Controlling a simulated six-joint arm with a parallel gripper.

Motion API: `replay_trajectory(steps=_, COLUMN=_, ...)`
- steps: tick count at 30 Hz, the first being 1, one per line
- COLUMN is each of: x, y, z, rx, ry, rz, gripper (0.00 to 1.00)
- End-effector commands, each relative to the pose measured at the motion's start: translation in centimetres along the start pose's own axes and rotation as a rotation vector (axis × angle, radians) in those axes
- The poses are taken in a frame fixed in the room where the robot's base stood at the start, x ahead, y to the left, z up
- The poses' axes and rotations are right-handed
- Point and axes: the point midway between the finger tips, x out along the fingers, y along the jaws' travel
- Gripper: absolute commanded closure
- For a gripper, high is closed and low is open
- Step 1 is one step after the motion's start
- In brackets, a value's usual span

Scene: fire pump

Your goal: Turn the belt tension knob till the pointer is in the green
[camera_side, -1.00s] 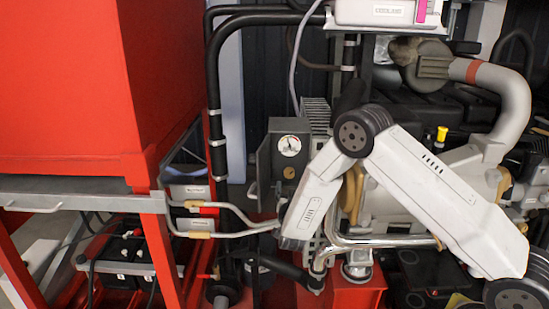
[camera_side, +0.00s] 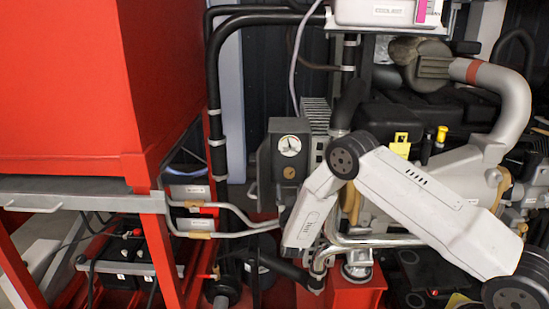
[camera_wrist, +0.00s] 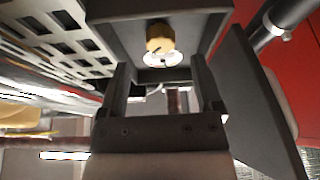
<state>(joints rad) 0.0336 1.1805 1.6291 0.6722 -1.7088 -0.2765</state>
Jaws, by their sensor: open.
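The gauge box (camera_side: 290,150) is dark grey, with a round white dial (camera_side: 290,145) and a brass knob (camera_side: 289,172) below it. In the side view the pointer's position against any green band is too small to read. In the wrist view the brass knob (camera_wrist: 160,38) and the pale dial (camera_wrist: 162,60) show ahead, between the fingers' lines. My gripper (camera_wrist: 160,75) is open and empty, its two dark fingers apart and short of the knob. In the side view my gripper is mostly hidden by my wrist link, below and right of the box.
A ribbed grey block (camera_side: 315,115) stands close behind the box. Two pipes (camera_side: 240,222) run below it to the left. A black hose (camera_side: 214,120) and the red cabinet (camera_side: 70,80) stand further left. A yellow tag (camera_side: 401,145) is on the engine at right.

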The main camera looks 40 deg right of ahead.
Motion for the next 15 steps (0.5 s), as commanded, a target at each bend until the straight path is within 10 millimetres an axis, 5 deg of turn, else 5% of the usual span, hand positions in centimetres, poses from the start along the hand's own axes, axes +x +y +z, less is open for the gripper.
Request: replay_trajectory(steps=15, x=5.2, y=0.0, z=0.0, rx=0.0, ry=0.0, rz=0.001, gripper=0.16)
